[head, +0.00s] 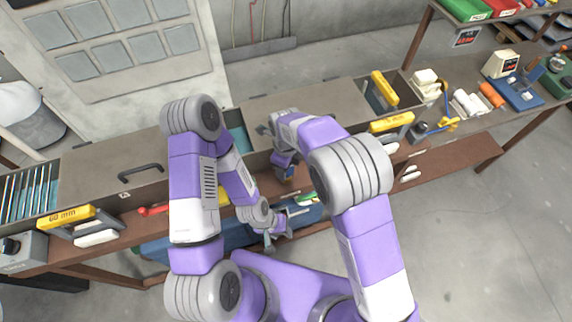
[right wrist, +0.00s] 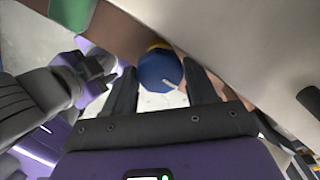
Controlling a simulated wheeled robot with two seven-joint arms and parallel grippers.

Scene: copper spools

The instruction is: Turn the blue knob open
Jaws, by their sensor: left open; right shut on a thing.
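The blue knob (right wrist: 158,71) shows in the right wrist view. It is round, with a white pointer line on its face and a bit of yellow behind it. The two dark fingers of my right gripper (right wrist: 163,88) stand on either side of the knob and are shut on it. In the head view my right gripper (head: 286,166) points down at the front of the bench, and its fingers are partly hidden by the arm. My left gripper (head: 279,231) is open and empty, lower and nearer to me. It also shows at the left of the right wrist view (right wrist: 106,75).
The long bench (head: 120,190) runs across in front of me. A dark handle (head: 141,172) is on its left part. Yellow-handled pieces (head: 66,215) stand at both sides. Small blue and orange items (head: 514,92) lie at the far right. Open floor (head: 480,230) is at the right.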

